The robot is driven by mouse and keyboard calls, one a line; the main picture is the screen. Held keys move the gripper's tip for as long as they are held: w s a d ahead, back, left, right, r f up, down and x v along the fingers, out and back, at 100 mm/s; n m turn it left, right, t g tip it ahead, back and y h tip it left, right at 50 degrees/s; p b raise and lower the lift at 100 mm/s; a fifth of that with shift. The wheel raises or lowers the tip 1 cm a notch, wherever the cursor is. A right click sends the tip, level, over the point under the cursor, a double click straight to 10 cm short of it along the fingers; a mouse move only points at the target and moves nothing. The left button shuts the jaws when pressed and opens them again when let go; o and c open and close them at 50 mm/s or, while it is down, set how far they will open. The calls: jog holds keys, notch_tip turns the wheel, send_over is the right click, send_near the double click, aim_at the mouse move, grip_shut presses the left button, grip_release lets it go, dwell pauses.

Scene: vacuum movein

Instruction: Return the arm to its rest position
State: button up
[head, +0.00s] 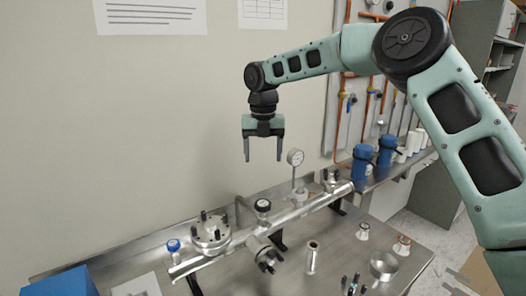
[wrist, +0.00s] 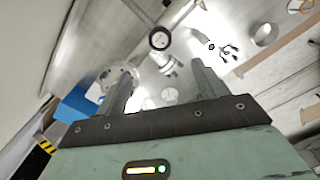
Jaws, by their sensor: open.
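My gripper (head: 263,150) hangs from the green arm in front of the pale wall, pointing down, well above the steel bench. Its two fingers are apart with nothing between them. In the wrist view my gripper (wrist: 160,85) shows both fingers spread, with the bench and its fittings blurred below. The arm reaches in from the right of the head view, with its elbow high and its forearm running left. The fingertips touch nothing.
The steel bench (head: 225,280) carries a metal pipe manifold (head: 300,212) with a flanged port (head: 210,235) and a gauge (head: 295,157). A blue box (head: 62,283) is at front left. Small fittings and a metal ring (head: 384,265) lie at right. Blue pumps (head: 362,162) stand behind.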

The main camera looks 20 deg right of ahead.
jog(key=shift+r, duration=0.9)
jog(key=s+a+f+m+b, duration=0.1)
jog(key=s+a+m, duration=0.45)
jog(key=s, duration=0.45)
jog(key=s+a+f+m, duration=0.1)
jog(key=s+a+m, duration=0.4)
jog(key=s, duration=0.5)
jog(key=s+d+f+m, duration=0.2)
jog(key=s+m, duration=0.5)
jog(key=s, duration=0.4)
jog(key=s+d+f+m, duration=0.2)
jog(key=s+f+m, duration=0.1)
jog(key=s+m, duration=0.5)
jog(key=s+b, duration=0.1)
jog(key=s, duration=0.2)
jog(key=shift+s+f+y, duration=0.25)
jog(key=shift+f+y, duration=0.05)
